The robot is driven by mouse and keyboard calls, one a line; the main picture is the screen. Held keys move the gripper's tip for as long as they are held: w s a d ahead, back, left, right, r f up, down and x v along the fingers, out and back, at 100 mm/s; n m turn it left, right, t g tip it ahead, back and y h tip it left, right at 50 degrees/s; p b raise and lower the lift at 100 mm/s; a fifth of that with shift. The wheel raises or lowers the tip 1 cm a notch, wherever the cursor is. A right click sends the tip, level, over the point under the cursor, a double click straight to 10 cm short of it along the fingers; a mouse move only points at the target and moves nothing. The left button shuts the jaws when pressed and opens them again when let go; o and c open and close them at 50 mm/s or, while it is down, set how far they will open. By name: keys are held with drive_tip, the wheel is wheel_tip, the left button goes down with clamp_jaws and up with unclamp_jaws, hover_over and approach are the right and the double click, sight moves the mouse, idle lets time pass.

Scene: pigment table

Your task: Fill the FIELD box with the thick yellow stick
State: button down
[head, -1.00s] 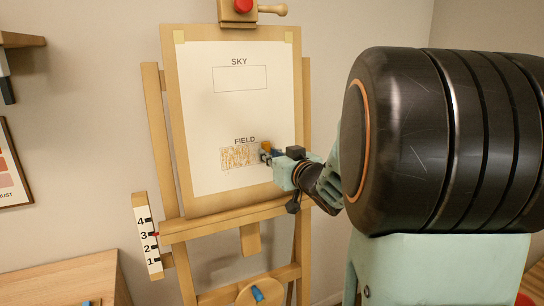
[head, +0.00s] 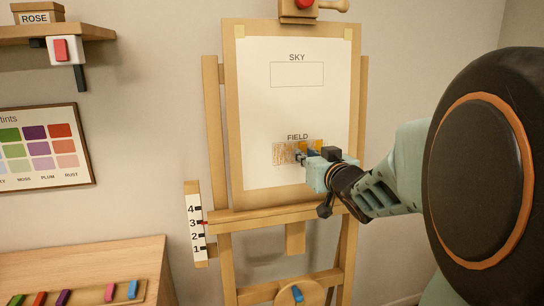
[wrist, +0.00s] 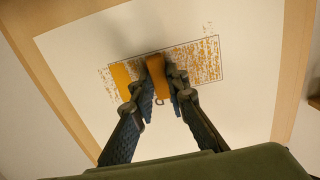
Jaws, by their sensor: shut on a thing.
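The FIELD box (head: 284,155) is on the white paper of the easel, under its printed label. Grainy yellow-orange marks cover much of it, with pale gaps between. A denser orange patch (head: 318,145) is at its right end; it also shows at the left in the wrist view (wrist: 121,77). My gripper (head: 305,157) is shut on the thick yellow stick (wrist: 156,66), whose tip is at or very near the paper inside the box. The fingers hide part of the box. In the wrist view some grainy marks lie outside the outline.
The empty SKY box (head: 297,74) is higher on the paper. The easel ledge (head: 270,214) runs below. A numbered scale (head: 195,228) is at the left. Coloured sticks lie on a tray (head: 84,299) on the side table. A tint chart (head: 42,185) hangs on the wall.

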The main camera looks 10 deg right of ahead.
sight(282, 154)
drive_tip(key=shift+s+a+b, duration=0.1)
drive_tip(key=shift+a+b, duration=1.55)
drive_tip(key=shift+a, duration=1.05)
